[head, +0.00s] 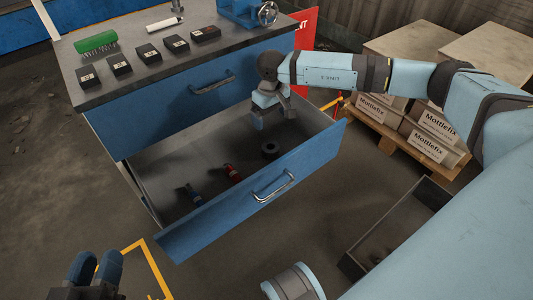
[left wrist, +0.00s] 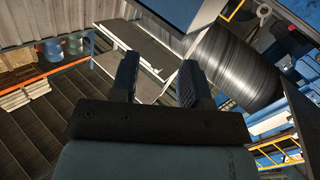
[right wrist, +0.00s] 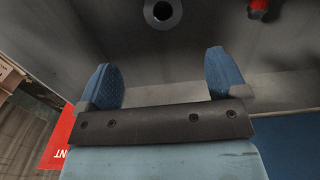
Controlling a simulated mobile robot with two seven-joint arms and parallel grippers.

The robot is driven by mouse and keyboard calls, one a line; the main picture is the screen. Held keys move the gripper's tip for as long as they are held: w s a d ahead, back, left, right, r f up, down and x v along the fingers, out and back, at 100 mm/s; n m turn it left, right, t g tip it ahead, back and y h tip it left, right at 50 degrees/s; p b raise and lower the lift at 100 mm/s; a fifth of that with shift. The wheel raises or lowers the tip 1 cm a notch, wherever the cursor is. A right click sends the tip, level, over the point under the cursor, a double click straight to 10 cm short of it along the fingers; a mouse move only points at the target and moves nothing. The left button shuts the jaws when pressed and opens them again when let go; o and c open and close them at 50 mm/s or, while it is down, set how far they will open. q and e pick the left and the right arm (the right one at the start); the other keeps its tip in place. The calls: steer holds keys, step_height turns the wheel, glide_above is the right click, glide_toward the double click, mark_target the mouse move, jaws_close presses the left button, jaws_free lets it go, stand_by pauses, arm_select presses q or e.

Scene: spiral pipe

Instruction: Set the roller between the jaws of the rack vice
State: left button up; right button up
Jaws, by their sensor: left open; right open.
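A dark round piece with a hole through its middle, likely the roller (head: 270,150), stands on the floor of the open drawer (head: 165,160). It also shows at the top of the right wrist view (right wrist: 162,12). My right gripper (head: 272,118) is open and empty, low in the drawer beside the roller, toward the back. A blue vice (head: 240,12) with a round handwheel stands at the far edge of the bench top; its jaws are partly cut off by the picture edge. My left gripper (head: 95,268) is open and empty, left of the drawer, away from the bench.
Several black blocks, a green brush (head: 97,42) and a white tube (head: 164,25) are on the bench. An open grey bin (head: 400,225) and a pallet of boxes (head: 430,125) stand at the right.

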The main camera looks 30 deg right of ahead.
steer(key=b, duration=0.2)
glide_above(270, 146)
steer(key=f, duration=0.7)
steer(key=shift+s+a+f, duration=0.2)
steer(key=shift+s+f, duration=0.1)
steer(key=shift+f, duration=0.05)
step_height(270, 146, down, 5)
steer(key=b, duration=0.3)
steer(key=shift+a, duration=0.15)
steer(key=shift+f, duration=0.25)
steer(key=shift+r, duration=0.1)
steer(key=c, duration=1.1)
arm_select(q)
steer(key=w+f+m, duration=0.1)
steer(key=w+a+m, duration=0.1)
steer(key=shift+f+m+t, duration=0.3)
steer(key=shift+f+m, duration=0.1)
arm_select(e)
steer(key=shift+r, duration=0.1)
